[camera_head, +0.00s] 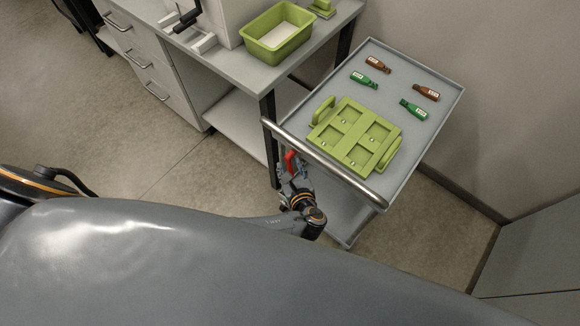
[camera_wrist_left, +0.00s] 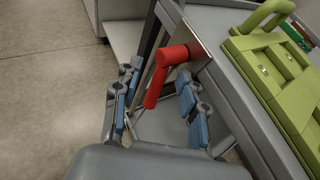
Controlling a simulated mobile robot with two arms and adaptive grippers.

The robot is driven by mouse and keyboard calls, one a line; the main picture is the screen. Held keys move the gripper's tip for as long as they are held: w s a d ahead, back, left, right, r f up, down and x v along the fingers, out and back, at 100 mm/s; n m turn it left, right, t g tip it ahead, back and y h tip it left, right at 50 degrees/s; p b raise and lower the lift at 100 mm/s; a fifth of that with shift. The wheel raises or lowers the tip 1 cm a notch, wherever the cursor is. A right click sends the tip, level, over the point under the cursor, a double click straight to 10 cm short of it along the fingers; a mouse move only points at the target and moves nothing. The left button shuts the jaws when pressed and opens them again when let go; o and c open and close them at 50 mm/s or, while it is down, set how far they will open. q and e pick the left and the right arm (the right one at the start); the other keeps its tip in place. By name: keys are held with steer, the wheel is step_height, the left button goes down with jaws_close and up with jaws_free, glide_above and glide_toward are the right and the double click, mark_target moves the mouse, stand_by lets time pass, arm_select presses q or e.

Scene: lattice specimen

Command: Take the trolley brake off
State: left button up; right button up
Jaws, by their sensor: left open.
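The trolley (camera_head: 436,135) is a grey cart with a flat tray top and a metal push handle (camera_head: 325,163) along its near edge. The red brake lever (camera_head: 290,161) sits below the handle on the trolley's near left side. In the left wrist view the red lever (camera_wrist_left: 164,72) has a round hub on a metal plate, and its arm hangs downward, tilted slightly. My left gripper (camera_head: 287,170) is open at the lever. In the left wrist view its blue-padded fingers (camera_wrist_left: 158,98) stand either side of the lever, with visible gaps. My right gripper is out of view.
A green tray-like carrier (camera_head: 355,135) with two handles lies on the trolley top, with several small brown and green bottles beyond it. A workbench (camera_head: 238,75) with a green bin (camera_head: 278,32) stands close at the trolley's left. Open floor (camera_head: 150,165) lies left of the arm.

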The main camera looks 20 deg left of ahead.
arm_select(q)
steer(key=shift+p+v, duration=0.75)
steer(key=shift+v, duration=0.35)
steer(key=p+v, duration=0.1)
steer(key=v, duration=0.2)
steer(key=shift+s+d+r+p, duration=0.2)
steer(key=shift+s+p, duration=0.1)
steer(key=shift+p, duration=0.1)
